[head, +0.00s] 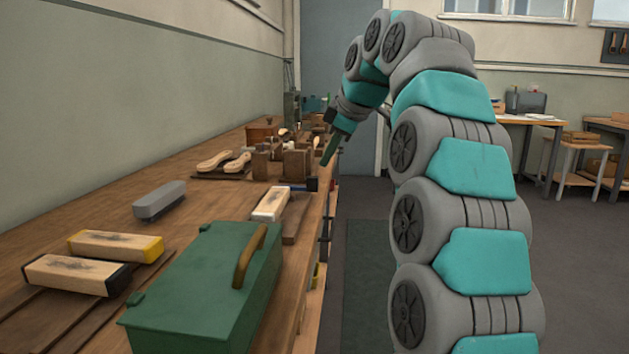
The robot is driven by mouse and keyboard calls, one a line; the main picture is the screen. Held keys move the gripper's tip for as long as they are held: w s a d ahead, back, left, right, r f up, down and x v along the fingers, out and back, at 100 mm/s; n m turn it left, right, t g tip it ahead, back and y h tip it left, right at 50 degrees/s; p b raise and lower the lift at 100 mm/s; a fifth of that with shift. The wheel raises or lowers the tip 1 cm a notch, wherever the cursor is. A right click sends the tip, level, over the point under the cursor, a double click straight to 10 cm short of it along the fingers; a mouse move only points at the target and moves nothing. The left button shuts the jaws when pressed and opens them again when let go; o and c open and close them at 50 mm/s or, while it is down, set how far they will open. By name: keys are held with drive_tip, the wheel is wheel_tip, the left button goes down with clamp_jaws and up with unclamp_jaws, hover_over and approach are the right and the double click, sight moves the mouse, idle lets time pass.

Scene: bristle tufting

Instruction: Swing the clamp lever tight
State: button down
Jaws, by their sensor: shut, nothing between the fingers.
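My gripper (330,150) is at the end of my arm, above the right edge of the workbench (185,218). It points down and its dark fingers are shut with nothing between them. Below it, at the bench edge, is a small dark and blue piece (311,184), which may be part of the clamp. It is too small to tell whether this is the lever or how it stands. The gripper is apart from it in the picture. A pale wooden block (270,204) lies just in front of that piece.
A green box (200,285) with a brass-coloured handle stands at the near bench edge. Wooden blocks with yellow (115,245) and black (75,272) ends lie left, behind them a grey block (158,200). Wooden pieces (298,163) crowd the far bench. Floor right is open.

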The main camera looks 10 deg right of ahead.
idle(0.4)
approach(309, 190)
drive_tip(key=f, duration=0.1)
drive_tip(key=a+f, duration=0.1)
drive_tip(key=s+a+f, duration=0.1)
drive_tip(key=f, duration=0.1)
drive_tip(key=shift+a, duration=0.25)
drive_tip(key=shift+w+d+r, duration=0.2)
drive_tip(key=shift+w, duration=0.25)
drive_tip(key=shift+w+d+f+p, duration=0.1)
drive_tip(key=shift+w+d+p, duration=0.15)
drive_tip(key=shift+w, duration=0.45)
drive_tip(key=shift+w+d+p, duration=0.15)
drive_tip(key=shift+w+d, duration=0.1)
drive_tip(key=shift+w, duration=0.45)
